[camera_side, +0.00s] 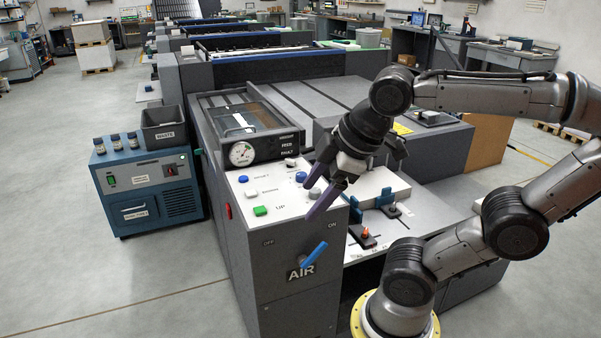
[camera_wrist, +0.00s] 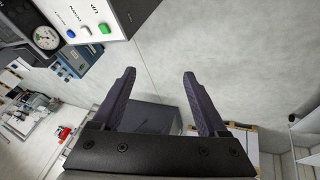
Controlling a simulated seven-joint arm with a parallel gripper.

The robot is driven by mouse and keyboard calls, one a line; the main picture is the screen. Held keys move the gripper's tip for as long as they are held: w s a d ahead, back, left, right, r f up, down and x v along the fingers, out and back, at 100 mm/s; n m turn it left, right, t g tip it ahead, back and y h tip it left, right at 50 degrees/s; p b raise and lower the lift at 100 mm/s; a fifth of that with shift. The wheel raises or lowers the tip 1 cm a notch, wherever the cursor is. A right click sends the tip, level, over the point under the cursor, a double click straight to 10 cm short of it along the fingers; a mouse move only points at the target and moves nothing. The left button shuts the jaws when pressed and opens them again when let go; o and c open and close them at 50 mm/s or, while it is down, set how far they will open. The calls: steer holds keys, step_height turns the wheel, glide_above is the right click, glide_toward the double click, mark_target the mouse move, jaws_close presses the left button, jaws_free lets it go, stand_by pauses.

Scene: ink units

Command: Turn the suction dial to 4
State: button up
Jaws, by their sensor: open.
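The white control panel (camera_side: 262,192) on top of the grey machine carries a small round blue-grey knob (camera_side: 301,177) and a small dark-and-white knob (camera_side: 291,162). I cannot tell which is the suction dial; no scale numbers are readable. My gripper (camera_side: 310,200) is open and empty, with its purple fingers above the panel's right edge, hiding part of it.
Blue (camera_side: 243,179), white (camera_side: 252,193) and green (camera_side: 260,211) buttons line the panel's left side. A gauge (camera_side: 241,154) stands behind. A blue AIR lever (camera_side: 313,255) sticks out in front. A tray with small fixtures (camera_side: 366,238) lies to the right.

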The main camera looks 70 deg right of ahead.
steer(key=w+d+r+n+g+h, duration=0.2)
steer(key=w+d+r+n, duration=0.4)
steer(key=w+d, duration=0.3)
steer(key=n+g+h, duration=0.1)
steer(key=n+g, duration=0.1)
steer(key=g, duration=0.4)
glide_above(301, 174)
steer(key=w+a, duration=0.2)
steer(key=a, duration=0.3)
step_height(301, 174, down, 13)
steer(key=shift+t, duration=0.3)
steer(key=x, duration=1.3)
steer(key=shift+s+d, duration=0.1)
steer(key=shift+d, duration=0.1)
jaws_close()
